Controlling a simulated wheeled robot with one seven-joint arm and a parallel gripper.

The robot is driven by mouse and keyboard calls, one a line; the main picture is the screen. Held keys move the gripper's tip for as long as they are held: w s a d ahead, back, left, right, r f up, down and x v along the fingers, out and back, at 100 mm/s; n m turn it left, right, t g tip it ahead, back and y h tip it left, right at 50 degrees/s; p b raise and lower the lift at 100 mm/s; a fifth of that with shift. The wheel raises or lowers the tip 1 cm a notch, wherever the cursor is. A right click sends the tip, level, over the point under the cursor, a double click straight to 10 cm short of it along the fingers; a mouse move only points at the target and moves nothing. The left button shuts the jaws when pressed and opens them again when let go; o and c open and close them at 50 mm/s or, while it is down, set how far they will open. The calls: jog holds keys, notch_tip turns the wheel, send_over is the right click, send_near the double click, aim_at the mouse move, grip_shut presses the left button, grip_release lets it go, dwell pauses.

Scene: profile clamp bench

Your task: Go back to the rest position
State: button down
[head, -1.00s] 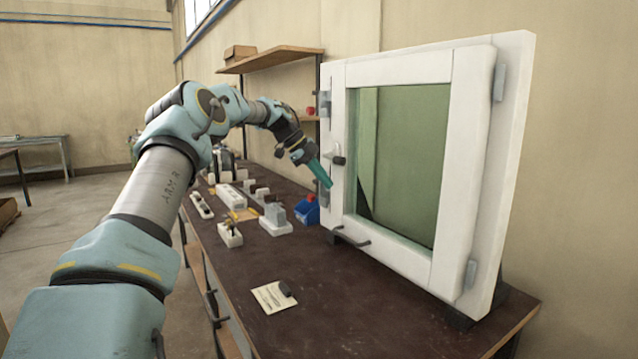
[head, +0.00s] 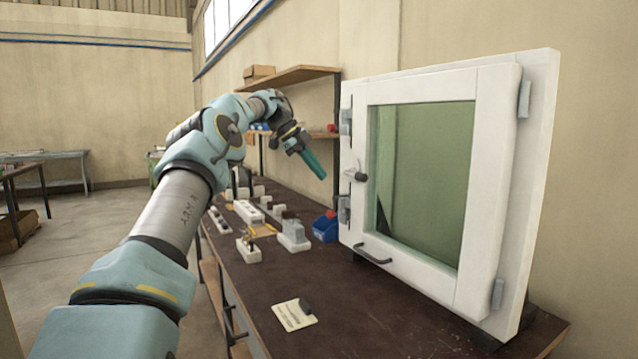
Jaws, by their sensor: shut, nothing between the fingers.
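My gripper (head: 318,170) is at the end of my raised arm, above the far part of the bench. Its teal fingers are shut with nothing between them, pointing down and to the right. They appear just left of the white window frame (head: 490,190) in the picture, apart from its handle (head: 358,175). The window stands upright on the brown bench (head: 360,305), and its sash looks closed.
A paper note (head: 294,315) with a dark object lies at the front. A wooden shelf (head: 290,76) hangs behind my arm. Open floor lies to the left.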

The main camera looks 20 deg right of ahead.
jog(key=s+a+f+n+t+y, duration=0.1)
jog(key=s+a+f+n+y, duration=0.1)
jog(key=s+a+f+n, duration=0.4)
jog(key=s+a+f+n+t+y, duration=0.1)
jog(key=s+a+f+n+y, duration=0.1)
jog(key=s+a+f+n, duration=0.5)
jog(key=s+a+f+n+t+y, duration=0.1)
jog(key=s+a+f+n, duration=0.6)
jog(key=s+a+n, duration=0.8)
jog(key=s+a+y, duration=0.1)
jog(key=s+a, duration=0.1)
jog(key=s, duration=0.4)
jog(key=shift+a+y, duration=0.3)
jog(key=shift+y, duration=0.1)
